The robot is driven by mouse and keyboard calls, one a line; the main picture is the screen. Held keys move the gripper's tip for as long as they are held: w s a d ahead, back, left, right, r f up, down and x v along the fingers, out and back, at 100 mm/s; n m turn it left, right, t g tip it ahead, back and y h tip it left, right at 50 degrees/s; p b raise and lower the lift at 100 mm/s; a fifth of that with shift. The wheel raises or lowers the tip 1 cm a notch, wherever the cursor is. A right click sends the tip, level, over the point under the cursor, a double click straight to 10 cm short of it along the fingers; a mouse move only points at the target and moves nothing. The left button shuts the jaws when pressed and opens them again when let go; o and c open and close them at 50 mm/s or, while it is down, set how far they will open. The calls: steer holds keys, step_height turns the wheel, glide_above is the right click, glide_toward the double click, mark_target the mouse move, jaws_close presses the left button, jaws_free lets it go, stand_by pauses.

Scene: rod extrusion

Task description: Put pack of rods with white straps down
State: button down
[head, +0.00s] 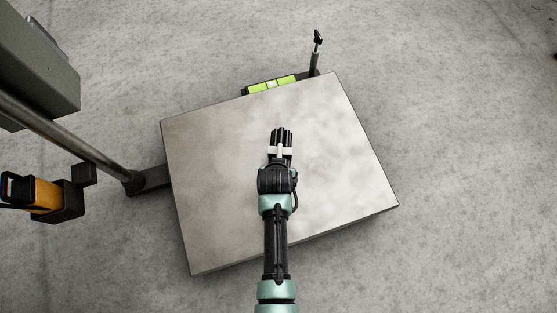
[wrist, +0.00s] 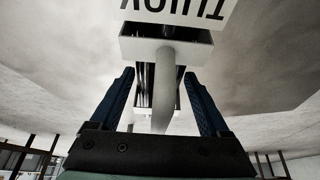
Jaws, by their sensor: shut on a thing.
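The pack of rods (head: 281,135) is a bundle of dark rods with a white strap around it. In the head view it sticks out beyond my gripper (head: 279,162), over the middle of a pale metal platform (head: 210,190). In the wrist view the pack (wrist: 143,80) shows between the two blue fingers of my gripper (wrist: 158,73), with a white band running down its middle. My gripper is shut on the pack. From above I cannot tell whether the pack touches the platform or hangs over it.
A panel with bright green fields (head: 271,85) and a short dark post (head: 314,60) stand at the platform's far edge. A grey post (head: 75,140) and a yellow-and-black device (head: 42,196) are at the left. The platform around the pack is bare. A white printed label (wrist: 185,8) shows in the wrist view.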

steer(key=shift+w+f+b, duration=0.1)
steer(key=shift+f+b, duration=0.5)
steer(key=shift+f, duration=0.6)
